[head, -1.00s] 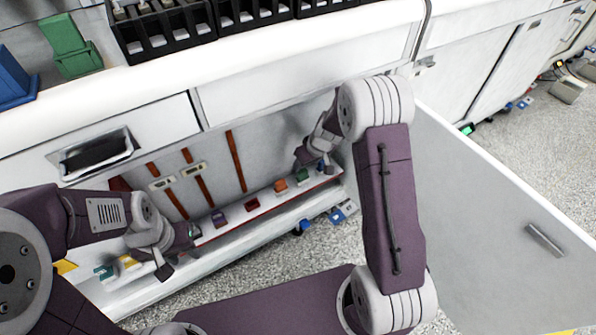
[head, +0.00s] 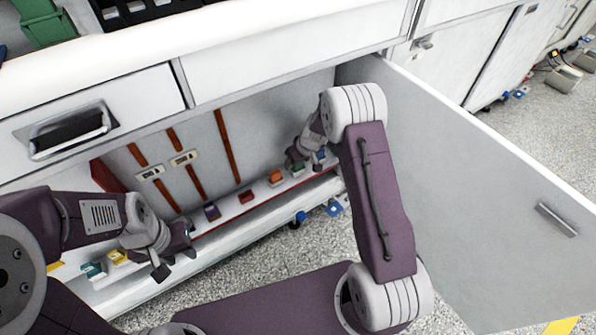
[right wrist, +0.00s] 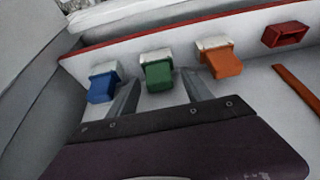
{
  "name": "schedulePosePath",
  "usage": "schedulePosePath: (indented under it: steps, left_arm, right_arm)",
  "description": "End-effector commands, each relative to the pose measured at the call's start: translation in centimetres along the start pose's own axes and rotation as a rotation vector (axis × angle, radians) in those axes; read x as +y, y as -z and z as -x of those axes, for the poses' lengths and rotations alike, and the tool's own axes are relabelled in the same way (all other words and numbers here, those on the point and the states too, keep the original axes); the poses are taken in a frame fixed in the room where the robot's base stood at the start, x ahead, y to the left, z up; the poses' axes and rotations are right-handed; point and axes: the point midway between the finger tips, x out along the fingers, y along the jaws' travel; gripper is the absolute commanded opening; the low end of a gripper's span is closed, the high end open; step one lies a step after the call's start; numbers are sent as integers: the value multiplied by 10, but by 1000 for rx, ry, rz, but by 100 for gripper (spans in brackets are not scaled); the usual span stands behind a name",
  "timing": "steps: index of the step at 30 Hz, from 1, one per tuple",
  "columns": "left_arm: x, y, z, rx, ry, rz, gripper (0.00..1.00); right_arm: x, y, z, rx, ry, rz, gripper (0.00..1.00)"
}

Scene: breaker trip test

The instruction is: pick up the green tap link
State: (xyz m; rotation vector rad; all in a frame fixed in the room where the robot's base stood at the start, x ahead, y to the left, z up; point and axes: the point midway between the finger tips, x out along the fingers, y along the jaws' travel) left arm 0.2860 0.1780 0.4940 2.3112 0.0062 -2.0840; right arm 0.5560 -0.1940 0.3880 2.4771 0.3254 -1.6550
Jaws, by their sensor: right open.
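The green tap link (right wrist: 159,75) sits on a pale mount on the red-edged ledge, between a blue link and an orange link. In the head view it is a small green block (head: 297,169) inside the open cabinet, just below my right gripper (head: 305,163). In the right wrist view my right gripper (right wrist: 161,82) is open, one finger on each side of the green link, with gaps visible; contact cannot be told. My left gripper (head: 175,262) appears open and empty at the left end of the ledge, near the yellow and teal blocks.
Along the ledge are a blue link (right wrist: 102,84), an orange link (right wrist: 225,65) and a red socket (right wrist: 286,35), close to the green one. The open cabinet door (head: 470,190) stands to the right. A drawer (head: 80,120) is above left.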

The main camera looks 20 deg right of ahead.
Motion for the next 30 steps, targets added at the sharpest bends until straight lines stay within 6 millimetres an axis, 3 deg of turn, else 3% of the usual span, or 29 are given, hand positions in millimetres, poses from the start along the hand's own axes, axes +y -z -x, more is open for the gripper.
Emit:
schedulePosePath:
  steps: [1, 7, 19, 27, 30]
  left_arm:
    - [0, 0, 0, 0, 0, 0, 36]
    - [0, 0, 0, 0, 0, 0, 36]
    - [0, 0, 4, 0, 0, 0, 36]
    - [1, 4, 36, 0, 0, 0, 36]
    - [1, 3, 29, 0, 0, 0, 36]
  right_arm:
    - [0, 0, 0, 0, 0, 0, 55]
    - [0, 0, 0, 0, 0, 0, 0]
    - [0, 2, 5, 1, 0, 1, 0]
    - [0, 19, 46, 1, 0, 2, 0]
    - [10, 4, 57, 1, -2, -5, 0]
